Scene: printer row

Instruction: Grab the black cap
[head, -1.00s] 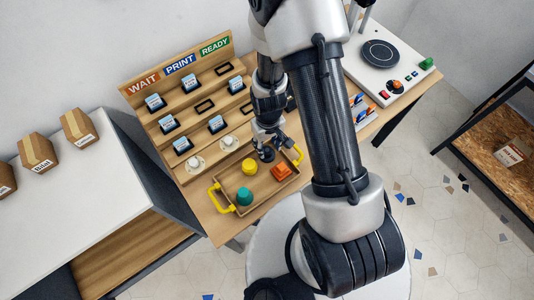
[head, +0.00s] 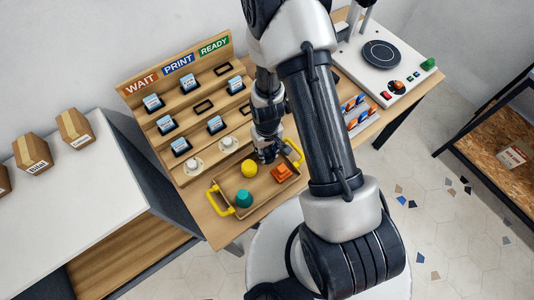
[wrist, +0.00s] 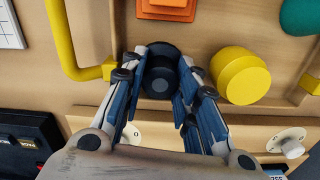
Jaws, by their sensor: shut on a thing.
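The black cap (wrist: 159,80) stands in the wooden tray (head: 226,189), close to its wall by a yellow handle (wrist: 92,72). My gripper (wrist: 158,92) is shut on the cap in the wrist view, with a blue-faced finger on each side of it. In the head view my gripper (head: 268,152) reaches down into the tray's far right corner, and the cap is mostly hidden there. I cannot tell whether the cap is clear of the tray floor.
In the tray are a yellow cap (head: 249,168), an orange block (head: 282,172) and a teal cap (head: 243,198). A stepped rack (head: 190,104) with labelled cards and white knobs rises behind. A white device (head: 387,70) stands at the right.

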